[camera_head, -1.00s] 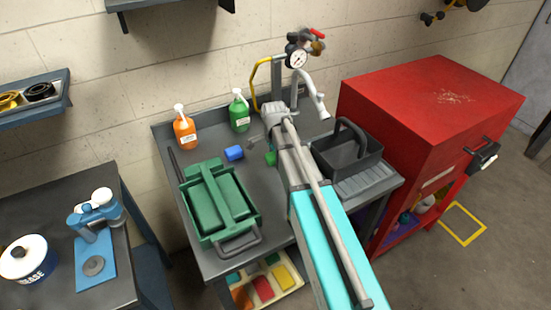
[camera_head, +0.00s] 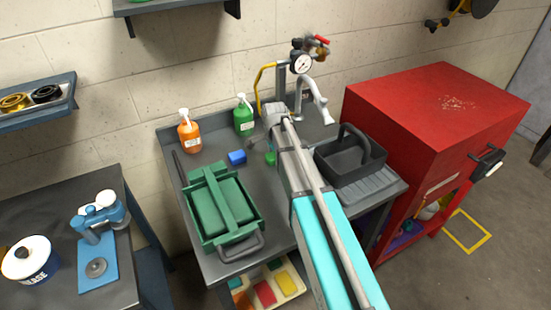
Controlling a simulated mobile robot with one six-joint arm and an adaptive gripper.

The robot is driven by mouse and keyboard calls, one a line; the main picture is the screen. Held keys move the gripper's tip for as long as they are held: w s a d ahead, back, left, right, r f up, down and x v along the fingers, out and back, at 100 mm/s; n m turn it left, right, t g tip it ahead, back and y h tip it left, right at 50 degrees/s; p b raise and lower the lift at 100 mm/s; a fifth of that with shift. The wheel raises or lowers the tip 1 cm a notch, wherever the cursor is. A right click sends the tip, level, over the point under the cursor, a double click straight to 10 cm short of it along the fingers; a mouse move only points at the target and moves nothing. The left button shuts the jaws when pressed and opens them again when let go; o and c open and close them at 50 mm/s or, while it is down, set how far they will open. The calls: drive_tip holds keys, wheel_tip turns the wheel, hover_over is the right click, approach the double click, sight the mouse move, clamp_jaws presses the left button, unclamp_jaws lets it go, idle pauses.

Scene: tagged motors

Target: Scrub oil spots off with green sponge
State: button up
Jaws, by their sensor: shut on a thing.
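A small green block, the green sponge (camera_head: 270,159), shows just left of my arm over the grey workbench (camera_head: 200,165). My gripper (camera_head: 257,142) is at the far end of my arm, low over the bench and mostly hidden behind the wrist. It is shut on the green sponge. Whether the sponge touches the bench top is hard to tell. A blue sponge-like block (camera_head: 237,157) lies on the bench to the left. I cannot make out any oil spots; my arm covers part of the bench.
Orange (camera_head: 188,135) and green (camera_head: 244,120) spray bottles and a gauge with pipes (camera_head: 301,64) stand behind. A red cabinet (camera_head: 440,115) stands right of the bench.

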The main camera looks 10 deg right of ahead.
drive_tip(key=shift+w+a, duration=0.2)
drive_tip(key=shift+w, duration=0.45)
drive_tip(key=shift+w+a, duration=0.2)
drive_tip(key=shift+w, duration=0.45)
drive_tip(key=shift+r+p, duration=3)
drive_tip(key=shift+p, duration=0.15)
drive_tip(key=shift+r, duration=0.1)
drive_tip(key=shift+r+p, duration=1.45)
drive_tip(key=shift+p, duration=0.05)
